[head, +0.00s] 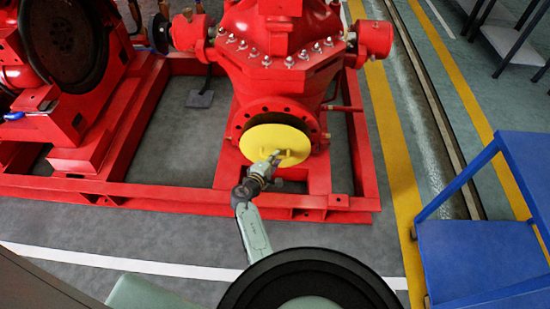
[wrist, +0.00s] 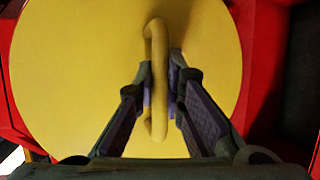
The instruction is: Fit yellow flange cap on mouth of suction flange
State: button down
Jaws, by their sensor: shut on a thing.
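The yellow flange cap (head: 266,142) is a round disc with a bar handle, in front of the red suction flange (head: 293,111) on the pump. Its disc fills much of the wrist view (wrist: 70,75). My gripper (head: 274,158) is shut on the cap's handle (wrist: 160,80), with one finger on each side in the wrist view (wrist: 161,105). In the head view the cap covers the flange's lower left part, and the flange's bolt holes show above and to the right. The flange mouth is hidden behind the cap. I cannot tell whether cap and flange touch.
The red base frame (head: 345,203) runs under the pump, close below my gripper. A blue cart (head: 475,255) stands at the right. Red machinery with a dark wheel (head: 66,40) is at the left. The grey floor (head: 150,225) in front is clear.

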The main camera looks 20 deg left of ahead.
aim_at(274, 148)
jog(key=shift+w+a+b, duration=0.25)
jog(key=shift+w+b, duration=0.25)
jog(key=shift+w, duration=0.4)
jog(key=shift+w+a+b, duration=0.3)
jog(key=shift+w+b, duration=0.2)
jog(key=shift+w, duration=0.45)
jog(key=shift+w+a+b, duration=0.25)
jog(key=shift+w+b, duration=0.25)
jog(key=shift+w, duration=0.4)
jog(key=shift+r, duration=0.1)
jog(key=c, duration=1.6)
grip_release()
jog(key=shift+o, duration=0.3)
jog(key=o, duration=0.4)
jog(key=shift+o, duration=0.2)
jog(key=shift+s, duration=0.1)
jog(key=shift+p+v, duration=1.6)
jog(key=shift+v, duration=2.05)
